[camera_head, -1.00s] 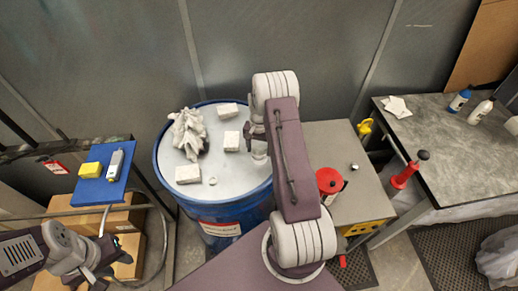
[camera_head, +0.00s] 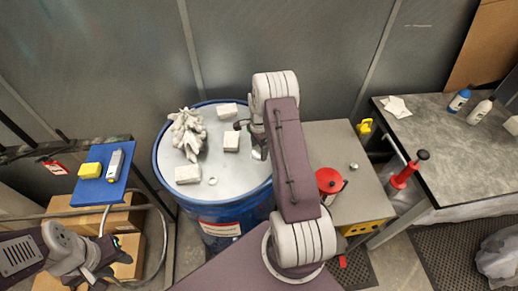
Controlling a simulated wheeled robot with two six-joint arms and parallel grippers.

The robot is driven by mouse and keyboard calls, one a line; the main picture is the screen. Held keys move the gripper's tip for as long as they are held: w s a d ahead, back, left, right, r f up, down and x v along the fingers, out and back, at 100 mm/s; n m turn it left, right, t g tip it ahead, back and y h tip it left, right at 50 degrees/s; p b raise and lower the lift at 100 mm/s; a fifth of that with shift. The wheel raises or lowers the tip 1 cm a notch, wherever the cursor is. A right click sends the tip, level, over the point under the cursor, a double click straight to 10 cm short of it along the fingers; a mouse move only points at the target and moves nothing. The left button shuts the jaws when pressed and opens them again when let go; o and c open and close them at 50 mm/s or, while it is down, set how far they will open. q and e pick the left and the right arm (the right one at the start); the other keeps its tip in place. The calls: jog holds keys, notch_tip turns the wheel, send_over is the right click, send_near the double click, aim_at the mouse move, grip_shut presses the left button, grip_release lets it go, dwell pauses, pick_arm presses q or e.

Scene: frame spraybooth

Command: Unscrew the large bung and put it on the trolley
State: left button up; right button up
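The blue drum (camera_head: 222,218) stands in the middle with a pale grey lid. My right arm reaches over its right side from the bottom. The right gripper (camera_head: 255,141) is low over the lid's right part, mostly hidden by my arm; whether its fingers are open is unclear. A light patch shows beside it, too hidden to tell whether it is the large bung. A small round fitting (camera_head: 213,181) is at the lid's front. The grey-topped trolley (camera_head: 335,138) stands right of the drum. My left gripper (camera_head: 101,275) is at lower left, away from the drum; its fingers are unclear.
White blocks (camera_head: 187,174) and a crumpled white rag (camera_head: 187,135) lie on the lid. The trolley carries a red can (camera_head: 330,182) and a small metal piece (camera_head: 354,166). A blue shelf (camera_head: 103,188) is left, a workbench (camera_head: 450,150) right.

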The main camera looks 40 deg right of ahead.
jog(key=c, duration=0.9)
jog(key=n, duration=0.4)
jog(key=shift+n, duration=0.4)
jog(key=n, duration=0.4)
jog(key=shift+n, duration=0.3)
jog(key=n, duration=0.4)
jog(key=shift+r, duration=0.1)
jog(key=shift+n, duration=0.4)
jog(key=shift+n, duration=0.8)
jog(key=n, duration=0.2)
jog(key=shift+n, duration=0.3)
